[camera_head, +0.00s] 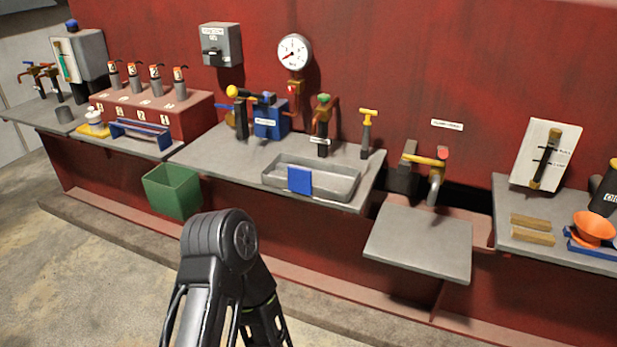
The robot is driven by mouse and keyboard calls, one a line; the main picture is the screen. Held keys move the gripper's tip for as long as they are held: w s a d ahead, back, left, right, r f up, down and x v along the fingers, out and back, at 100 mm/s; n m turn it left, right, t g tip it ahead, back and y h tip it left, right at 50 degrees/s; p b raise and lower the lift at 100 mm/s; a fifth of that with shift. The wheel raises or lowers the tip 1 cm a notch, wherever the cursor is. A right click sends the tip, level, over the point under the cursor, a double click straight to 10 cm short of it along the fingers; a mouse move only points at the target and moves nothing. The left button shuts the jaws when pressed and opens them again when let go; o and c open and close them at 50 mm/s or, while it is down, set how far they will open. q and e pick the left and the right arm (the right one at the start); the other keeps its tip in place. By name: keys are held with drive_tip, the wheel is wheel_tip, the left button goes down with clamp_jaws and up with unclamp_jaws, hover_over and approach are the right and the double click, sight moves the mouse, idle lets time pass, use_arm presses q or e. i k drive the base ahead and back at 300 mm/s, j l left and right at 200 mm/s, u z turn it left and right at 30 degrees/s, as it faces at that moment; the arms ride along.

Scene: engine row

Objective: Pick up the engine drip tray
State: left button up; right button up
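A shallow grey metal tray (332,193), which looks like the drip tray, sits on the middle grey bench top near its front edge. A blue plate (299,180) is at its front side, and I cannot tell whether it is fixed to the tray. The tray looks empty. A bent black arm of mine rises from the bottom, left of the middle, well in front of the bench and apart from the tray. Its gripper is out of the frame, and my other gripper does not show either.
Behind the tray stand valves, a blue box (270,120) and a yellow-handled tap (367,133). A lower grey shelf (418,245) juts out to the right. A green bin (172,190) is at the front left. The right bench holds an orange funnel (594,228) and wooden blocks (531,229).

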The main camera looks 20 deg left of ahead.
sight(326, 180)
drive_tip(key=i+j, duration=0.25)
drive_tip(key=i, duration=0.2)
drive_tip(key=i+j, duration=0.3)
drive_tip(key=i, duration=0.15)
